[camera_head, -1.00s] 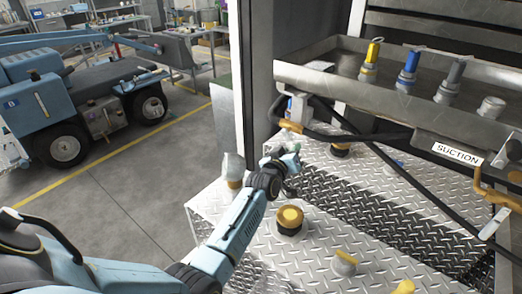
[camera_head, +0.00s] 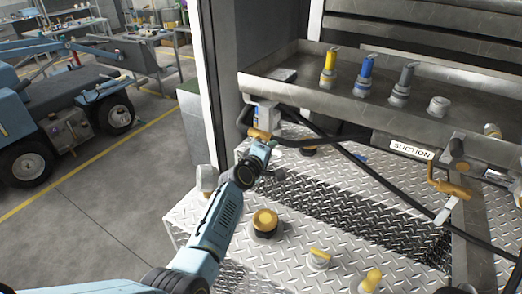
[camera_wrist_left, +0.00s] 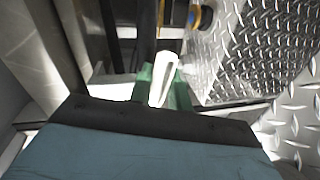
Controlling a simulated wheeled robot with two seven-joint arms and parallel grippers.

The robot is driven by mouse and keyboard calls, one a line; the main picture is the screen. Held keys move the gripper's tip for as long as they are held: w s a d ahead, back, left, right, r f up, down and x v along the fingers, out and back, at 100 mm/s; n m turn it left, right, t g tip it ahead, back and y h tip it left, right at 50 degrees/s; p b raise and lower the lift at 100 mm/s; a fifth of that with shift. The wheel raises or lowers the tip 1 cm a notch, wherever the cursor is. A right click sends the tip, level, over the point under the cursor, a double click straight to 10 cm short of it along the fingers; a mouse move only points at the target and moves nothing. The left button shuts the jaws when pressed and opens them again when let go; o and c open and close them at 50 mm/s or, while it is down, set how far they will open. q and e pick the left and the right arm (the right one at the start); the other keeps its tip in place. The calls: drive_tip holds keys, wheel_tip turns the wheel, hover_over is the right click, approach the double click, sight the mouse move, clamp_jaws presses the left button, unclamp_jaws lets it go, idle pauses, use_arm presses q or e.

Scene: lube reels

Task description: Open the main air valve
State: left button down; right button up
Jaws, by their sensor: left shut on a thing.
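My left arm reaches in from the lower left over the diamond-plate deck. Its gripper (camera_head: 268,160) is close below an orange-yellow valve part (camera_head: 258,134) at the left end of the metal tray. In the left wrist view, the gripper's green fingers (camera_wrist_left: 163,88) are shut on a white handle-like piece (camera_wrist_left: 164,76). The far end of this piece and what it joins are unclear. A yellow part also shows at the top of the wrist view. My right gripper is not in view.
The metal tray (camera_head: 300,92) holds several coloured fittings. A SUCTION label (camera_head: 410,150) hangs by an orange handle (camera_head: 448,188). Black hoses cross above the diamond-plate deck (camera_head: 330,225), which bears several yellow-capped fittings. Open floor (camera_head: 110,215) lies at left.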

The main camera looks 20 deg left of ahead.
use_arm(q)
drive_tip(key=shift+d+r+n+h+p, duration=0.1)
drive_tip(key=shift+r+n+h+p, duration=0.2)
drive_tip(key=shift+r+n, duration=0.35)
drive_tip(key=shift+f+n, duration=0.1)
drive_tip(key=shift+n, duration=0.15)
drive_tip(key=c, duration=1.4)
unclamp_jaws()
drive_tip(key=shift+o, duration=0.2)
drive_tip(key=shift+s, duration=0.1)
drive_tip(key=shift+s, duration=0.3)
drive_tip(key=p+v, duration=0.1)
drive_tip(key=v, duration=1.1)
drive_tip(key=shift+s+r, duration=0.25)
